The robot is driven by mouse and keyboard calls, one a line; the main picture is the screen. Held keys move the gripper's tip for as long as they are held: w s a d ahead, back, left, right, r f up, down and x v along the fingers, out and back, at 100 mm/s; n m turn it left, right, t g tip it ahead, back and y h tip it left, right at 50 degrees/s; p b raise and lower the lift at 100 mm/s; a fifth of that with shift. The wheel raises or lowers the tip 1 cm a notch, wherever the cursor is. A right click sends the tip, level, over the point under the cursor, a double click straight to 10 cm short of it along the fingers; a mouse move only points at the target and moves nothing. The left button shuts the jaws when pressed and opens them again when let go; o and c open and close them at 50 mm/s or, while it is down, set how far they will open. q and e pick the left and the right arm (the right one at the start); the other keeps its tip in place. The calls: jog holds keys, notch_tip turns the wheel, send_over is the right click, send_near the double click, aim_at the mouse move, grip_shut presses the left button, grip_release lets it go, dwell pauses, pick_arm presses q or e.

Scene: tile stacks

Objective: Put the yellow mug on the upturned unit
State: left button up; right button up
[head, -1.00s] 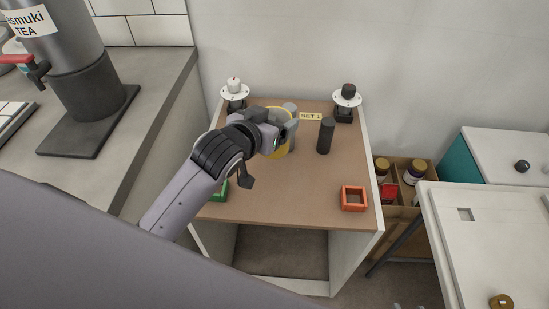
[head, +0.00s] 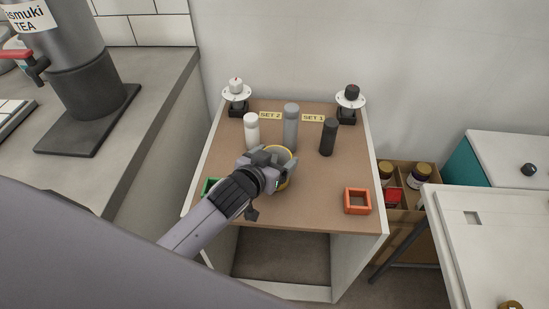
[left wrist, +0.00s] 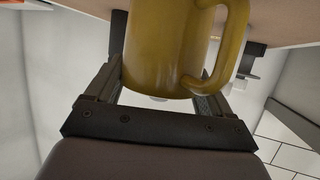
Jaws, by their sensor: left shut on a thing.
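The yellow mug (head: 291,170) is mostly hidden behind my left gripper (head: 280,168) in the head view; its yellow rim shows. In the left wrist view the mug (left wrist: 165,45) sits between the two fingers, its handle to the right. My left gripper (left wrist: 160,95) is shut on it. The upturned unit (head: 290,215) is a box with a brown top, white sides and an open front. The mug is over the middle of that top; I cannot tell if it touches. My right gripper is not in view.
On the top stand a white bottle (head: 252,132), a grey bottle (head: 291,128) and a black bottle (head: 328,137). An orange square frame (head: 357,201) lies front right; a green one (head: 211,187) is partly hidden front left. Two round-plated stands (head: 350,100) (head: 236,98) are at the back corners.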

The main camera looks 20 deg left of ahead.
pick_arm(q)
jog(key=shift+f, duration=0.1)
jog(key=o, duration=1.5)
jog(key=v, duration=1.2)
jog(key=shift+p, duration=0.4)
